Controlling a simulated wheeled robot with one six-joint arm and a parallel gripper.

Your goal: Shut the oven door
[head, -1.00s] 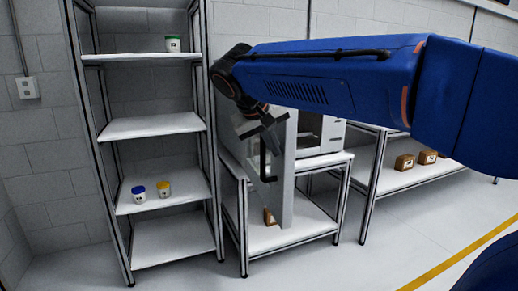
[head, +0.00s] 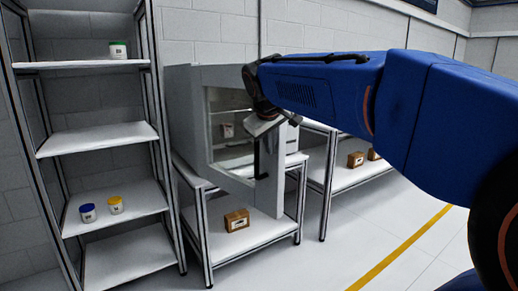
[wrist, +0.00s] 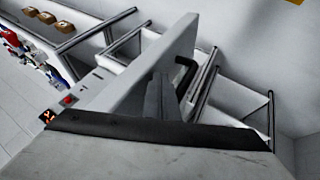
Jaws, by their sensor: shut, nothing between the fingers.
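The oven (head: 184,105) is a grey box on a low table left of centre in the head view. Its door (head: 274,190) stands open as a thick pale slab, with a window and a black upright handle (head: 257,160). In the wrist view the door (wrist: 140,70) runs diagonally, and the bent black handle (wrist: 187,72) is on its right face. My gripper (head: 262,127) is shut and empty near the top of the handle. Its dark fingers also show in the wrist view (wrist: 160,92), close beside the handle; I cannot tell whether they touch the door.
A tall rack (head: 100,140) with several jars stands left of the oven. A cardboard box (head: 236,220) lies on the table's lower shelf. Another bench with boxes (head: 356,159) stands to the right. The floor at front right is clear.

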